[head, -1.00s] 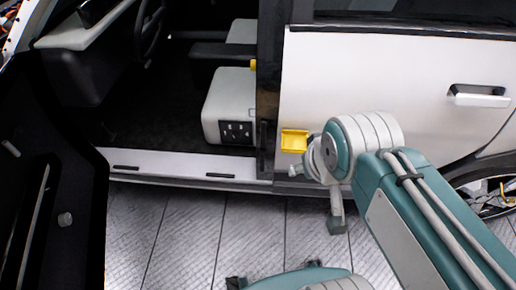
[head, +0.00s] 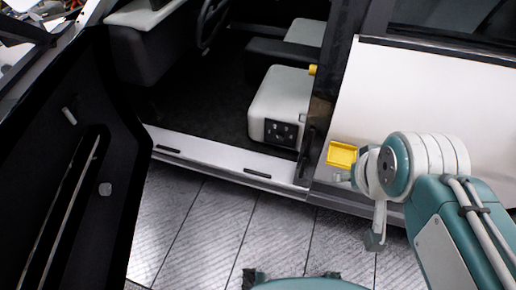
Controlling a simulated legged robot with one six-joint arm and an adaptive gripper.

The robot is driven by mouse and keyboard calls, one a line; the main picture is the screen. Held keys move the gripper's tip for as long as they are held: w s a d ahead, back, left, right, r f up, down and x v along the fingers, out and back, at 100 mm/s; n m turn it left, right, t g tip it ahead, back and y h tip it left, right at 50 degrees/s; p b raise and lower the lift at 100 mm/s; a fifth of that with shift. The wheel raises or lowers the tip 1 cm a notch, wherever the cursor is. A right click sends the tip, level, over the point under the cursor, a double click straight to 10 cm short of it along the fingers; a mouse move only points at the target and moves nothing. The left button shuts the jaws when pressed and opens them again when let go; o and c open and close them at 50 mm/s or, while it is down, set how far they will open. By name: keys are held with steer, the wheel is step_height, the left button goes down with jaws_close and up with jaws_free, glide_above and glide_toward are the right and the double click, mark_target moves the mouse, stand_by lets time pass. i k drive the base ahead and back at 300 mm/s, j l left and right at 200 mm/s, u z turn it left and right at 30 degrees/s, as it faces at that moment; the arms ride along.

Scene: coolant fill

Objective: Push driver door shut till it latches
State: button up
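The driver door (head: 78,165) stands wide open on the left in the head view. Its dark inner panel faces me, with a long slot and a small pale knob. The door opening beyond it is clear, with the white sill (head: 215,158) along its bottom. My gripper (head: 359,208) is to the right of the opening, in front of the rear door and far from the driver door. Its fingers look spread, with one pointing down, and I see nothing between them. The door's outer face and latch are hidden.
A yellow tray-like piece (head: 341,154) shows beside my wrist; I cannot tell what it is attached to. The white rear door (head: 430,105) is shut. A seat (head: 280,100) is inside the car. Grey floor tiles (head: 215,225) are clear between the driver door and my arm.

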mark_target(58, 232)
steer(key=u, duration=2.15)
steer(key=j, duration=0.5)
steer(key=i+j, duration=0.15)
steer(key=j, duration=0.4)
steer(key=j+u, duration=0.1)
steer(key=j, duration=0.4)
steer(key=i+j, duration=0.15)
steer(key=j, duration=0.4)
steer(key=i+j, duration=0.45)
steer(key=i+j+u, duration=0.1)
steer(key=i+j, duration=0.4)
steer(key=i, duration=0.2)
